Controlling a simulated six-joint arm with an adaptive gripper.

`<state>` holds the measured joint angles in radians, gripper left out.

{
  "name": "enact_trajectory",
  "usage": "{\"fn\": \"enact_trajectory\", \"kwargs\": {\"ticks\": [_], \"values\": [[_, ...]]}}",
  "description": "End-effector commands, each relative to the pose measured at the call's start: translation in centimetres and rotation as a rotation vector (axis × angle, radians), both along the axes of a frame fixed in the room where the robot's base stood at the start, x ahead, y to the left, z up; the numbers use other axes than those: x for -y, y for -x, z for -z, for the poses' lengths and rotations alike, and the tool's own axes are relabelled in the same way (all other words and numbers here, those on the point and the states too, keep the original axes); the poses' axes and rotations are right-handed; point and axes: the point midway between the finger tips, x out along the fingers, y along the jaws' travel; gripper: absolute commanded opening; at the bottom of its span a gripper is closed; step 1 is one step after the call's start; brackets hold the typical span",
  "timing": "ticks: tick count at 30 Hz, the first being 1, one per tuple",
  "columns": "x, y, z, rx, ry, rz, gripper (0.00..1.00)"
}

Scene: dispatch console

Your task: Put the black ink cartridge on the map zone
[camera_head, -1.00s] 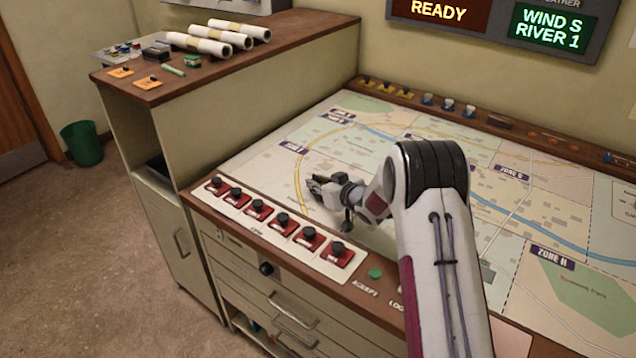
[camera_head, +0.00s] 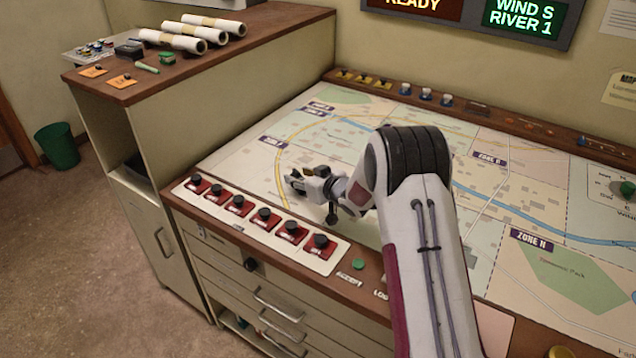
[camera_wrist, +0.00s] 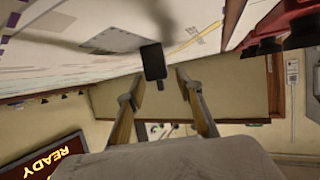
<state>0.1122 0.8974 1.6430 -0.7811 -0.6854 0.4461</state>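In the wrist view, a small black block (camera_wrist: 153,62), which looks like the black ink cartridge, shows just beyond my fingertips, closer to the left one. I cannot tell whether it touches a finger or the map. My gripper (camera_wrist: 160,76) has its two fingers apart. In the head view my gripper (camera_head: 294,182) is low over the near left part of the map (camera_head: 235,160), behind the red buttons. The cartridge cannot be made out clearly there. Purple labels mark zones on the map, including ZONE H (camera_head: 534,240).
A row of red buttons (camera_head: 265,218) on a white strip lies along the console's front edge. A taller cabinet (camera_head: 235,80) stands at the left, with paper rolls (camera_head: 190,35) and a dark object (camera_head: 129,50) on top. Small knobs line the back ledge.

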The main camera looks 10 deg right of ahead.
Motion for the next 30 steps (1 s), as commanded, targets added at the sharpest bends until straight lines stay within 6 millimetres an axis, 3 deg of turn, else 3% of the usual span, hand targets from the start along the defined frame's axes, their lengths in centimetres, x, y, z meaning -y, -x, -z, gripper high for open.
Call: {"fn": "enact_trajectory", "kwargs": {"ticks": [30], "values": [[3.7,8.8,-4.0,0.0,0.0,0.001,0.36]]}}
